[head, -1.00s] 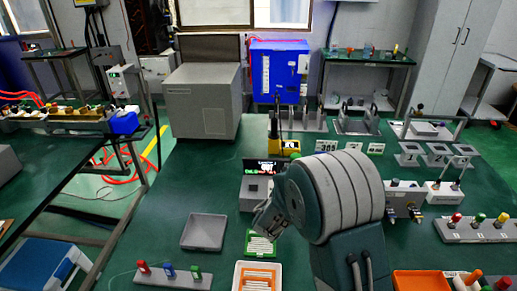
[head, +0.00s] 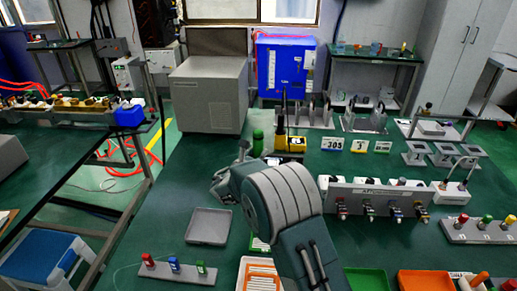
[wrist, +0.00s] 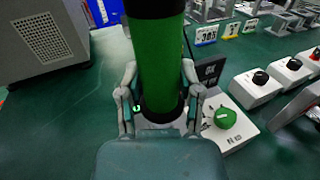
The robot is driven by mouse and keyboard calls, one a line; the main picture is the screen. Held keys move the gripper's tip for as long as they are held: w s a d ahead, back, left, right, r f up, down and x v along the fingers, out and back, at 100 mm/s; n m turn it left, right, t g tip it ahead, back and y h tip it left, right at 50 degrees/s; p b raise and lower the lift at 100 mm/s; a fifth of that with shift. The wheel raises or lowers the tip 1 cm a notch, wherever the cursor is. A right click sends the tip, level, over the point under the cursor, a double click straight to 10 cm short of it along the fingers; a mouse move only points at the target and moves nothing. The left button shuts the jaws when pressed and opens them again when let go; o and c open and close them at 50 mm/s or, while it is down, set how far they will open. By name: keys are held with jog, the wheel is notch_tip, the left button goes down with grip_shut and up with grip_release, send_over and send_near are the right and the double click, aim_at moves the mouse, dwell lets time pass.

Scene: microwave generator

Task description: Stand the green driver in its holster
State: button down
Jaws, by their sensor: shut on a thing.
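The green driver is a thick green cylinder with black ends, filling the upper middle of the wrist view (wrist: 160,65). It stands roughly upright between the fingers of my gripper (wrist: 160,115), which is shut on it. In the head view the driver (head: 257,143) shows beside my gripper (head: 246,153), left of a yellow-and-black device. Its lower end is partly hidden by my gripper and arm. I cannot tell which thing is the holster.
A grey tray (head: 208,226) lies left of my arm. A panel with several plugs (head: 375,198) stands right of it. The yellow device (head: 291,144) and number cards (head: 333,144) are behind. A small box with a green knob (wrist: 225,118) is close to the gripper's right.

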jog(key=shift+f, duration=0.6)
jog(key=shift+d+f, duration=0.2)
jog(key=shift+f, duration=0.9)
jog(key=shift+a, duration=0.1)
jog(key=shift+f, duration=0.25)
jog(key=shift+f, duration=0.15)
jog(key=shift+f, duration=2.35)
